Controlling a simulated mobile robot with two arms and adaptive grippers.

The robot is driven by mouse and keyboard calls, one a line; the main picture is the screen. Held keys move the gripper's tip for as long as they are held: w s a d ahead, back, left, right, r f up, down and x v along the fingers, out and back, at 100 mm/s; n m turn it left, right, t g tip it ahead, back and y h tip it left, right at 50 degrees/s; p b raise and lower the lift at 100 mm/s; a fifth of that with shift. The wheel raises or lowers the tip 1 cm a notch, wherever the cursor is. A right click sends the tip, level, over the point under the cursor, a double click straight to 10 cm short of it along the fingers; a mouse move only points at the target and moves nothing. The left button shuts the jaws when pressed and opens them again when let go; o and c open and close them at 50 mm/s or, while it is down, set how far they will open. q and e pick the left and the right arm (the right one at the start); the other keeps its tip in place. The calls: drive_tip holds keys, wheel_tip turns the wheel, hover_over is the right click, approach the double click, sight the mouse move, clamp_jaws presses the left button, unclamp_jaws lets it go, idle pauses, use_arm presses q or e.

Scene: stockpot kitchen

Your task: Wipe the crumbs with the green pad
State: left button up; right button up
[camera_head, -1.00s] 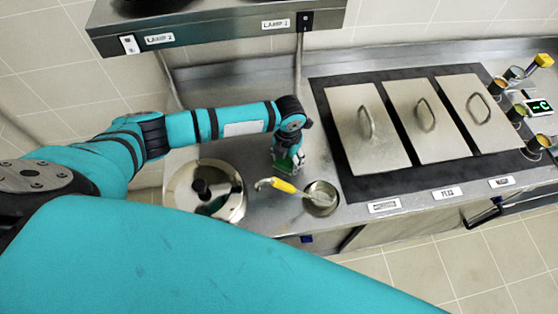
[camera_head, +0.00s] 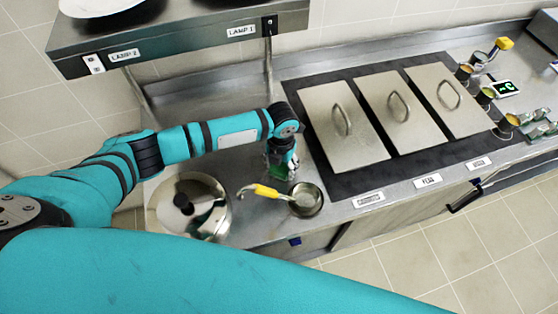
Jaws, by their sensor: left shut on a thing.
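My left gripper (camera_head: 282,160) points down at the steel counter (camera_head: 224,162), between the stockpot and the lidded wells. It is shut on the green pad (camera_head: 279,173), which shows only as a small green patch at the fingertips. The gripper hides most of the pad, and I cannot tell whether the pad touches the counter. I cannot make out any crumbs at this size. My right gripper is not in view.
A stockpot (camera_head: 160,212) stands left of the gripper. A small round pan (camera_head: 318,206) with a yellow-handled ladle (camera_head: 266,191) sits just in front. Lidded wells (camera_head: 345,130) lie to the right. A lamp shelf (camera_head: 185,40) overhangs behind.

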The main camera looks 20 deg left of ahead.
sight(244, 181)
use_arm(q)
drive_tip(key=shift+s+a+r+p, duration=0.1)
drive_tip(key=shift+s+a+p, duration=0.4)
drive_tip(key=shift+a, duration=0.1)
drive_tip(key=shift+s+a+p, duration=0.35)
drive_tip(key=shift+a+p, duration=0.1)
drive_tip(key=shift+a, duration=0.15)
drive_tip(key=shift+s+a+p, duration=0.35)
drive_tip(key=shift+s+a, duration=0.05)
drive_tip(key=shift+a, duration=0.2)
drive_tip(key=shift+s+a+p, duration=0.3)
drive_tip(key=shift+s+a, duration=0.05)
drive_tip(key=shift+a, duration=0.2)
drive_tip(key=shift+s+a+f, duration=0.2)
drive_tip(key=shift+s+a, duration=0.35)
drive_tip(key=shift+a, duration=0.15)
drive_tip(key=shift+s+a+p, duration=0.85)
drive_tip(key=shift+a+p, duration=0.1)
drive_tip(key=shift+a, duration=0.2)
drive_tip(key=shift+s+a, duration=0.25)
drive_tip(key=shift+a, duration=0.2)
drive_tip(key=shift+s+a+r, duration=0.1)
drive_tip(key=shift+s+a, duration=0.35)
drive_tip(key=shift+a, duration=0.3)
drive_tip(key=shift+s+a+r, duration=0.1)
drive_tip(key=shift+s+a, duration=0.35)
drive_tip(key=shift+a, duration=0.25)
drive_tip(key=shift+w+d, duration=0.1)
